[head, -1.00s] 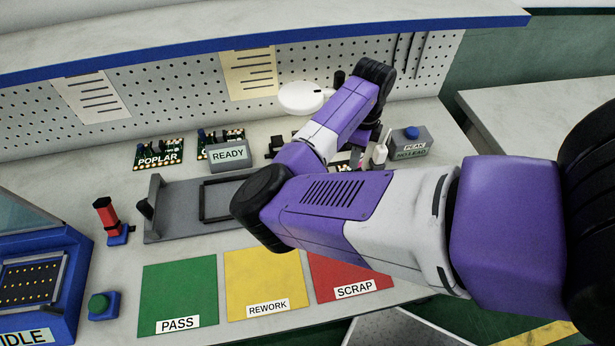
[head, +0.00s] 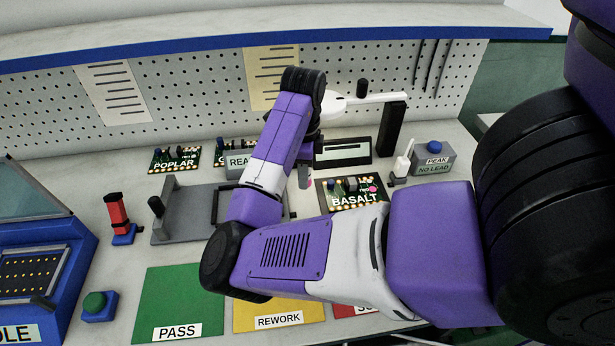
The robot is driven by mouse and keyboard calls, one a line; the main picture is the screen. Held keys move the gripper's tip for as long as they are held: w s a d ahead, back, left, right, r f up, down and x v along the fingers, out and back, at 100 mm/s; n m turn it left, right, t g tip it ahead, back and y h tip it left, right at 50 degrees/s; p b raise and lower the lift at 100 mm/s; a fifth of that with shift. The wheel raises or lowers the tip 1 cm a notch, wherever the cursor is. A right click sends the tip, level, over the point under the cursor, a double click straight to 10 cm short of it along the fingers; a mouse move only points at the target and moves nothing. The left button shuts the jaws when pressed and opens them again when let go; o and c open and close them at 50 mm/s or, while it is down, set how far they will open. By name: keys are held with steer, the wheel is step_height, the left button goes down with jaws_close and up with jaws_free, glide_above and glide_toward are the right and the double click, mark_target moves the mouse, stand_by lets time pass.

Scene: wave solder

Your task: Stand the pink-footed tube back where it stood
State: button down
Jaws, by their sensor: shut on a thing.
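My gripper (head: 303,172) shows only in part below my arm's wrist, left of the BASALT board. It is shut on the pink-footed tube (head: 309,184), of which only a small pinkish bit shows beside the grey finger. The rest of the tube is hidden by the gripper and my arm, so I cannot tell its tilt or its height above the bench. The BASALT board (head: 345,203) lies to the right on the bench, with a pink spot near its right edge.
A grey fixture (head: 180,228) lies left of my gripper. Behind are the READY box (head: 238,162), a dark display (head: 343,151) and a black post (head: 391,129). Green PASS mat (head: 180,295) is in front.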

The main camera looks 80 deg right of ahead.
mark_target(302, 202)
steer(key=shift+w+a+r, duration=0.1)
steer(key=shift+w+a, duration=0.2)
steer(key=shift+a, duration=0.25)
steer(key=shift+f+b, duration=1.85)
steer(key=shift+f, duration=1.2)
steer(key=shift+f+b, duration=0.35)
steer(key=shift+f, duration=0.15)
steer(key=c, duration=0.9)
jaws_free()
steer(key=shift+c, duration=0.2)
steer(key=shift+r+p, duration=0.7)
steer(key=shift+r, duration=3.25)
